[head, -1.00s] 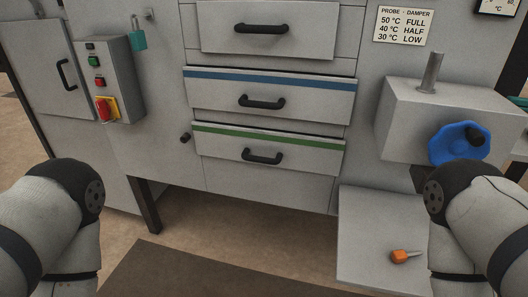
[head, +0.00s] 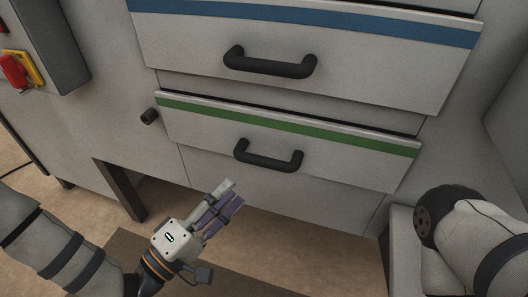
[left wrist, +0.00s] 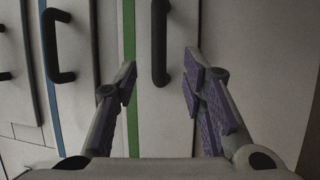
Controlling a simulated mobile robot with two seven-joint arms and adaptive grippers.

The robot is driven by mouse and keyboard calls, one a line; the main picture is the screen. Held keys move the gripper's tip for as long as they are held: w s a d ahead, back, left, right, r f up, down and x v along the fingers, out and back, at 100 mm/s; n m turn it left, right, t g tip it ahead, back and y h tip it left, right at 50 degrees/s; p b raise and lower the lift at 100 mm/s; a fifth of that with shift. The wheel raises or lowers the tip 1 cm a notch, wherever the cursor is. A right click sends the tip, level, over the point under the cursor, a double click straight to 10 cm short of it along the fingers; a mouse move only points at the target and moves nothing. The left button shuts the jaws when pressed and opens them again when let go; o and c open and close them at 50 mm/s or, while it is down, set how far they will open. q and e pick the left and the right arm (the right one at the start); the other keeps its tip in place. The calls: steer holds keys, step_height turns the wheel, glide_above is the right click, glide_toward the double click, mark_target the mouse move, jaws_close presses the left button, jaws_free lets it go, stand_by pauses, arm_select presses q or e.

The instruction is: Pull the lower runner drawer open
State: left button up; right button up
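The lower drawer (head: 225,134) has a pale grey front with a green stripe along its top edge. Its front stands slightly proud of the cabinet. Its black bar handle (head: 268,157) is free, and the handle also shows in the left wrist view (left wrist: 160,45). My left gripper (head: 232,191) is below and slightly left of this handle in the head view. In the left wrist view its purple-padded fingers (left wrist: 160,76) are spread apart, with the handle ahead between them, not touched. My right gripper is out of view; only part of that arm shows.
A blue-striped drawer (head: 200,45) with a black handle (head: 270,63) is directly above. A red and yellow switch (head: 18,70) is at upper left. A dark cabinet leg (head: 120,190) stands near my left gripper.

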mark_target(264, 161)
arm_select(q)
steer(key=x, duration=1)
steer(key=shift+w+d+r, duration=0.1)
steer(key=shift+d+r, duration=0.1)
steer(key=shift+d, duration=0.25)
steer(key=shift+c, duration=0.6)
jaws_close()
